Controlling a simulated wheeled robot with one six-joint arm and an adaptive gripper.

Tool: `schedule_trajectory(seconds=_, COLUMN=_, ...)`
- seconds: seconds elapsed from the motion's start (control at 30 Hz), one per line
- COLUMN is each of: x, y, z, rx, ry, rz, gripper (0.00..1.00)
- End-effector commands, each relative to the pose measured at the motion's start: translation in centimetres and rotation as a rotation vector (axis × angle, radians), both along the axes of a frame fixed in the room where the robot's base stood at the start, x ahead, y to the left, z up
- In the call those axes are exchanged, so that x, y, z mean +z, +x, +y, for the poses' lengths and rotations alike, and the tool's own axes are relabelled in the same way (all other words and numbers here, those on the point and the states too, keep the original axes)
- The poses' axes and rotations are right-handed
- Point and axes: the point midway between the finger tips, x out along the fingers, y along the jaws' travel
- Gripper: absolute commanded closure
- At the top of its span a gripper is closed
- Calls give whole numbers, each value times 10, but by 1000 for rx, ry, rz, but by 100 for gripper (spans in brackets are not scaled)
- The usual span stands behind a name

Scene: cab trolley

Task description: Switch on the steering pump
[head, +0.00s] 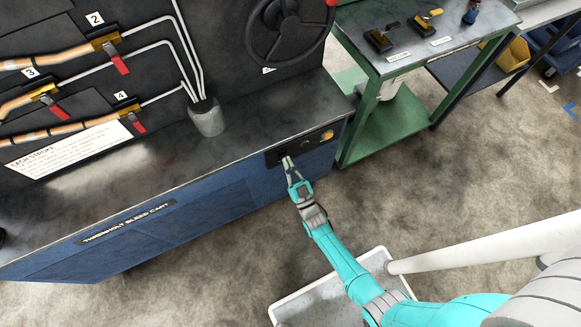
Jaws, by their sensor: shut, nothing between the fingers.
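A small dark switch panel (306,146) sits on the front face of the blue cart, near its right end under the bench top. It carries a dark round control (305,145) in the middle and a yellow piece (327,135) at the right. My gripper (287,160) is shut and empty, with its fingertips at the left part of this panel. The fingers cover what is there, and I cannot tell whether they touch it. No switch position or label on the panel is readable from here.
The blue cart (225,198) has a black backboard with a steering wheel (288,35), numbered pipes and red-handled valves (120,64). A grey cup (207,118) stands on its top. A green trolley (390,125) stands at right. A white-rimmed tray (287,300) lies below my arm.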

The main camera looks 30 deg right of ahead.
Motion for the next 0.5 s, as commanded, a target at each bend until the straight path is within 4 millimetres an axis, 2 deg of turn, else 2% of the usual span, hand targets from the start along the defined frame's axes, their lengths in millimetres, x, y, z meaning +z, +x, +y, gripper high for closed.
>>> schedule_trajectory(seconds=0.33, x=1, y=0, z=0, rx=0, ry=0, rz=8, gripper=100)
schedule_trajectory(seconds=0.5, x=5, y=5, z=0, rx=0, ry=0, rz=69, gripper=100)
